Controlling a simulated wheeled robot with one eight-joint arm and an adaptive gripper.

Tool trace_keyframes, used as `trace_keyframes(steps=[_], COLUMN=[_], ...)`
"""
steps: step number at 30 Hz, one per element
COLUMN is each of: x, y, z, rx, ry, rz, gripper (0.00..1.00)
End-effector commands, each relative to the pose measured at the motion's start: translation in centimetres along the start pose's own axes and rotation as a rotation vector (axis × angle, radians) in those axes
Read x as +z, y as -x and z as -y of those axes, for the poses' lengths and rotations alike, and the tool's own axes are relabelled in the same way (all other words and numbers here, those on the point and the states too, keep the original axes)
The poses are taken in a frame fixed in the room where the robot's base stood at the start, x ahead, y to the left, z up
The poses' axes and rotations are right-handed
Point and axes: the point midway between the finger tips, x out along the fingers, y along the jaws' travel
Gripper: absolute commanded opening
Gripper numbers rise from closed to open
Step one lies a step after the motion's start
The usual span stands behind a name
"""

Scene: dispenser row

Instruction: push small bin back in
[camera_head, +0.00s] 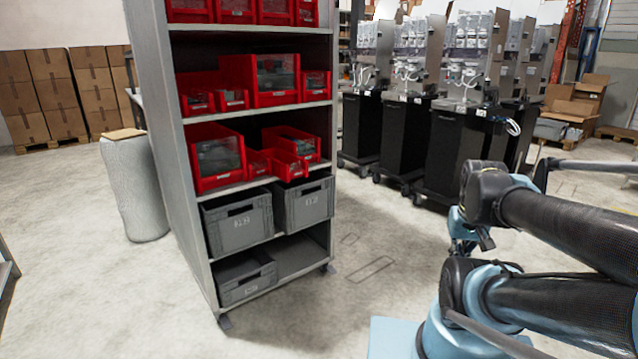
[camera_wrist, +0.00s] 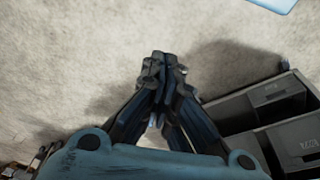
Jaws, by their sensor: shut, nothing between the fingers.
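In the head view, a small red bin (camera_head: 289,166) on the third shelf seems to stick out past the front edge, farther than the small red bin (camera_head: 259,163) beside it. A large red bin (camera_head: 216,157) stands to their left and a medium red bin (camera_head: 292,141) behind to the right. In the wrist view, my gripper (camera_wrist: 163,62) is shut and empty, its fingertips together above pale floor. It is not touching any bin. In the head view my arm is at the right, apart from the shelf, and I cannot make out the fingertips.
The grey shelf rack (camera_head: 172,150) also holds red bins above and grey bins (camera_head: 238,222) below. Grey labelled bins (camera_wrist: 280,97) show at the wrist view's right. Black dispenser carts (camera_head: 455,150) stand behind at the right. Open floor (camera_head: 375,285) lies between rack and arm.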

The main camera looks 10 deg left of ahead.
Motion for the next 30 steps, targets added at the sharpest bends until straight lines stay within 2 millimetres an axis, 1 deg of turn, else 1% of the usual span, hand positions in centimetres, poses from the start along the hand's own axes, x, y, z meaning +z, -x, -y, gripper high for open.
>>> trace_keyframes(steps=[9, 11, 14, 17, 20, 24, 26, 30], x=[0.0, 0.6, -0.3, -2.3, -5.0, -8.9, -10.6, -14.3], y=[0.0, 0.6, 0.8, 1.1, 1.4, 1.8, 1.9, 2.1], z=[0.0, 0.1, 0.5, 1.2, 2.5, 4.8, 5.9, 8.6], rx=[0.000, -0.002, -0.013, -0.035, -0.067, -0.114, -0.135, -0.180], ry=[0.000, 0.004, 0.021, 0.058, 0.108, 0.180, 0.209, 0.276], rz=[0.000, -0.013, -0.030, -0.060, -0.105, -0.174, -0.204, -0.272], gripper=[0.00, 0.00, 0.00, 0.00, 0.00, 0.00, 0.00, 0.00])
